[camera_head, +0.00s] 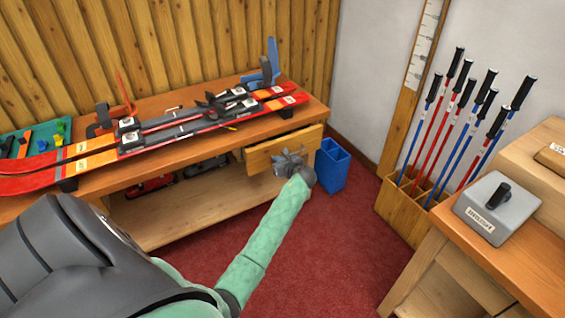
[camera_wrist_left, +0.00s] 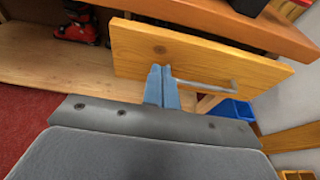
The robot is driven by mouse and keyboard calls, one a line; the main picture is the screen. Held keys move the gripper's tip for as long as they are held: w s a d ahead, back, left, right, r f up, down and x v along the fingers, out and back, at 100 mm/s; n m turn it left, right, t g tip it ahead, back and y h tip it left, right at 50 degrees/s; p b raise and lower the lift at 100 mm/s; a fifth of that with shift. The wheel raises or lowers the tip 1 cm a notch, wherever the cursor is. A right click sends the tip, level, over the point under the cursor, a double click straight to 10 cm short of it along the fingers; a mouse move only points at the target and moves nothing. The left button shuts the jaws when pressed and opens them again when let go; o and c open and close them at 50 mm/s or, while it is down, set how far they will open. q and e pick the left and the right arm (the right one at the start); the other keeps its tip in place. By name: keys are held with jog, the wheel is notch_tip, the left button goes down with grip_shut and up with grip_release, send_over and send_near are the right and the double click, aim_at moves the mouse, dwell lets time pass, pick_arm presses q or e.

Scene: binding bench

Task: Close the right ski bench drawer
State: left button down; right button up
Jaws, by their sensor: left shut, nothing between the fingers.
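The right ski bench drawer (camera_head: 265,150) sticks out from under the right end of the wooden ski bench (camera_head: 180,97). Its wooden front also fills the upper middle of the left wrist view (camera_wrist_left: 195,55), with a grey bar handle (camera_wrist_left: 205,84) on it. My left gripper (camera_head: 288,160) is shut and empty in front of the drawer front. In the left wrist view its closed fingers (camera_wrist_left: 162,85) are close to the front, beside the left end of the handle; I cannot tell whether they touch. My right gripper is not in view.
Red skis (camera_head: 200,120) lie on the bench top. A blue bin (camera_head: 332,165) stands on the red carpet just right of the drawer. Boots (camera_wrist_left: 75,31) sit on the lower shelf.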

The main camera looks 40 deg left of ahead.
aim_at(265, 146)
pick_arm(q)
jog(key=x, duration=0.4)
jog(key=r+x, duration=0.1)
jog(key=x, duration=0.1)
jog(key=shift+w+a+p, duration=0.1)
jog(key=shift+a+p, duration=0.2)
jog(key=shift+a, duration=0.05)
jog(key=shift+w+a+f, duration=0.1)
jog(key=shift+w+a, duration=0.15)
jog(key=shift+a, duration=0.25)
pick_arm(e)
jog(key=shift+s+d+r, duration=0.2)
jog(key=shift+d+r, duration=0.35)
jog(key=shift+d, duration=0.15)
